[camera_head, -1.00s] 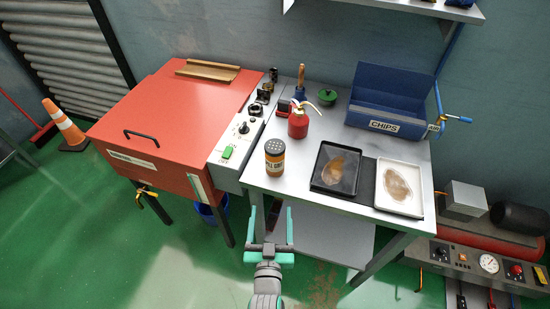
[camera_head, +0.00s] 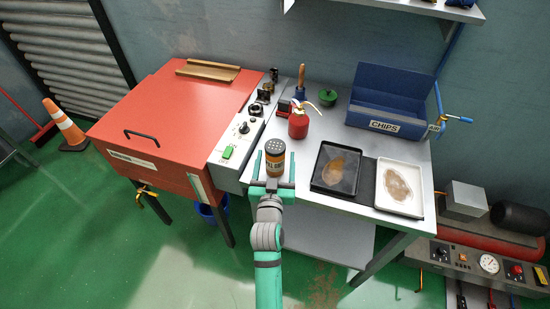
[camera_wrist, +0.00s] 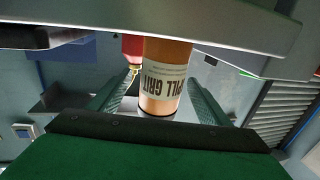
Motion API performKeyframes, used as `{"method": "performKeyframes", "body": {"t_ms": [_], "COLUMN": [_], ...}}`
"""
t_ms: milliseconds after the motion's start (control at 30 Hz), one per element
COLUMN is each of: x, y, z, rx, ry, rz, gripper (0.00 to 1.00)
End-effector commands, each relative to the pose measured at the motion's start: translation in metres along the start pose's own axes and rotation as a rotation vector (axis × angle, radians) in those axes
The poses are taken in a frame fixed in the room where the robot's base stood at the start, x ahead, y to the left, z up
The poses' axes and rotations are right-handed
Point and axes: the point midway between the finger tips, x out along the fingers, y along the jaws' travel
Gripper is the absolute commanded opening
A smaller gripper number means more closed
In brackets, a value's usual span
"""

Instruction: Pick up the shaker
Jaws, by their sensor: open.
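The shaker (camera_head: 275,162) is an orange-brown jar with a dark, dotted lid and a white label, upright near the front left of the grey bench. My gripper (camera_head: 274,167) is open at the front edge, with one finger on each side of the shaker. In the wrist view the shaker (camera_wrist: 165,75) appears upside down between the two spread fingers (camera_wrist: 157,105). Gaps show on both sides of it, and I see no clear contact.
A red squirt can (camera_head: 298,124) stands just behind the shaker. A black tray (camera_head: 320,184) and a white tray (camera_head: 413,211) lie to its right. The red cabinet's control panel (camera_head: 232,142) is close on its left. A blue chips bin (camera_head: 385,127) stands behind.

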Motion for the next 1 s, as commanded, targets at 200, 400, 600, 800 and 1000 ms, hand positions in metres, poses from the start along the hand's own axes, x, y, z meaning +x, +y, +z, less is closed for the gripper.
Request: {"method": "performKeyframes", "body": {"t_ms": [200,400,600,800,1000], "x": [0.021,0.046,0.053,0.053,0.053], "y": [-0.002,-0.003,-0.003,-0.003,-0.003], "z": [-0.003,-0.003,-0.002,-0.002,-0.003], "rx": [0.000,0.000,0.000,0.000,0.000], "ry": [0.002,0.001,0.000,0.000,0.002], "rz": [0.000,0.000,0.000,0.000,0.000], "gripper": [0.71,0.71,0.71,0.59,0.18]}}
